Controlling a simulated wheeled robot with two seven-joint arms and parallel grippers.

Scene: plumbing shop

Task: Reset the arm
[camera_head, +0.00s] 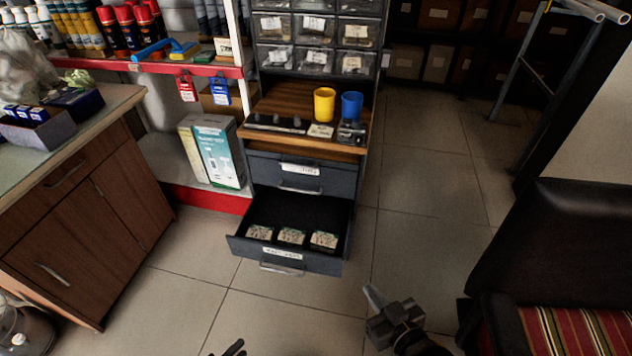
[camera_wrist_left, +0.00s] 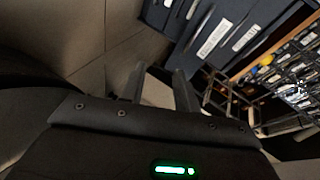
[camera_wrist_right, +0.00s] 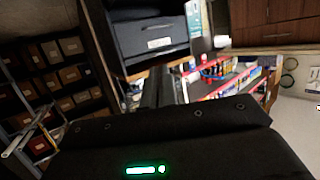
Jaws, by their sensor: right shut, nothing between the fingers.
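My right gripper (camera_head: 374,298) shows at the bottom of the head view, over the tiled floor, in front of the cabinet's right side. It is shut and empty; its fingers (camera_wrist_right: 164,88) sit close together in the right wrist view. My left gripper (camera_head: 236,348) only just shows at the bottom edge of the head view. In the left wrist view its two fingers (camera_wrist_left: 160,84) stand apart with nothing seen between them. Both grippers are clear of the cabinet and its contents.
The dark cabinet's bottom drawer (camera_head: 283,267) is open, with three small boxes (camera_head: 291,236) inside. The drawer (camera_head: 300,178) above is shut. A yellow cup (camera_head: 324,104) and a blue cup (camera_head: 351,106) stand on the shelf. A counter (camera_head: 90,115) is left, a chair (camera_head: 545,260) right.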

